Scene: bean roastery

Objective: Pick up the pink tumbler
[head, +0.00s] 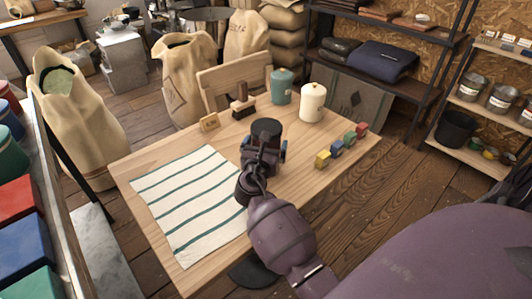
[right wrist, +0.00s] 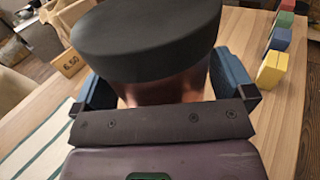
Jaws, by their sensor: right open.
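A tumbler with a wide black lid (head: 266,127) and a coppery-pink body (right wrist: 165,86) stands on the wooden table. My right gripper (head: 264,149) reaches over the table to it. In the right wrist view, its blue fingers lie on either side of the tumbler's body, below the lid. The fingers are open, and I cannot tell whether either one touches the body. The tumbler's lower part is hidden by my gripper. My left gripper is not in view.
A striped cloth (head: 190,205) lies left of the tumbler. Small coloured blocks (head: 336,148) stand to its right. Behind are a price sign (head: 209,122), a brush (head: 243,103), a teal canister (head: 282,86) and a cream canister (head: 312,103). The table's front right is bare.

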